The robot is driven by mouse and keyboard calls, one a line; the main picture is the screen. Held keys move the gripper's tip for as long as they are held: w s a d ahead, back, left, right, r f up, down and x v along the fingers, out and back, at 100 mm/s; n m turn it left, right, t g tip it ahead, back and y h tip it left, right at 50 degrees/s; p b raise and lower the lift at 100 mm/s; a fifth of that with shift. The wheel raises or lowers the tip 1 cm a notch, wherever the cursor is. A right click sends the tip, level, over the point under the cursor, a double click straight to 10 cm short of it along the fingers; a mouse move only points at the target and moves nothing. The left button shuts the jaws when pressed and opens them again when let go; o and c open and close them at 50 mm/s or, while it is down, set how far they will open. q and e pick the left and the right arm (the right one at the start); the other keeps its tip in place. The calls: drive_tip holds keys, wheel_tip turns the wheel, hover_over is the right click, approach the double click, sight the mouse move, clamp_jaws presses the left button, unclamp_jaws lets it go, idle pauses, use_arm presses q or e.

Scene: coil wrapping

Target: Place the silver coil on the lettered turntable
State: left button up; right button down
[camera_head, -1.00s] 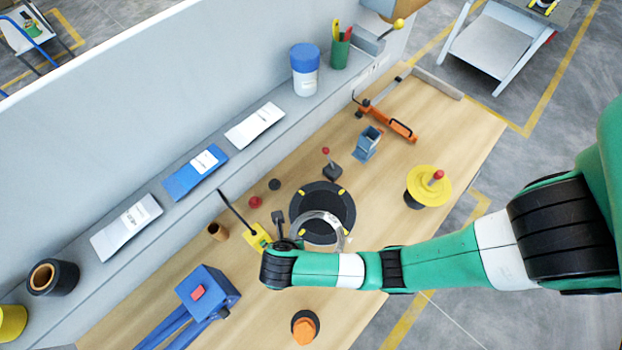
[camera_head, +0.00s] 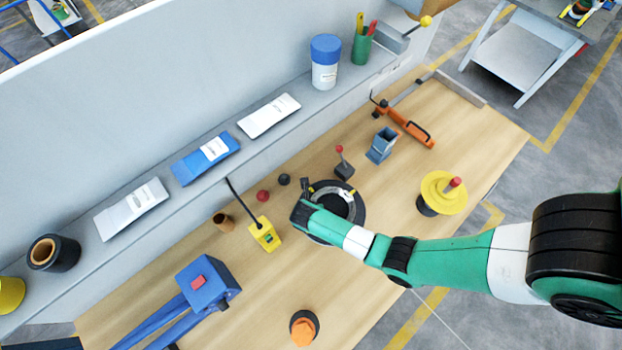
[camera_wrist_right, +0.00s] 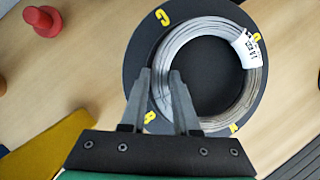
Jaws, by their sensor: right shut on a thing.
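The silver coil (camera_wrist_right: 197,28) is a wire ring with a white tag. In the right wrist view it lies over the lettered turntable (camera_wrist_right: 134,55), a dark disc with yellow letters. The ring sits off-centre, toward the disc's right edge in that view. My right gripper (camera_wrist_right: 160,73) is shut on the coil's near-left side, one finger on each side of the band. In the head view my right gripper (camera_head: 307,190) is over the turntable's left side, and the arm hides part of disc and coil. I cannot tell whether the coil touches the disc. My left gripper is not in view.
A yellow box with a cable (camera_head: 265,235) stands left of the turntable. A joystick with a red knob (camera_head: 343,166) is behind it, and a yellow disc with a red knob (camera_head: 443,193) is to the right. A blue device (camera_head: 208,283) and an orange-topped knob (camera_head: 303,329) are nearer.

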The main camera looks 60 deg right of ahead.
drive_tip(key=shift+f, duration=0.3)
drive_tip(key=shift+w, duration=0.1)
drive_tip(key=c, duration=0.7)
unclamp_jaws()
drive_tip(key=shift+o, duration=0.2)
drive_tip(key=shift+r, duration=0.25)
drive_tip(key=p+v, duration=0.3)
drive_tip(key=v, duration=0.8)
drive_tip(key=shift+a+r+p, duration=0.2)
drive_tip(key=shift+r+p, duration=0.1)
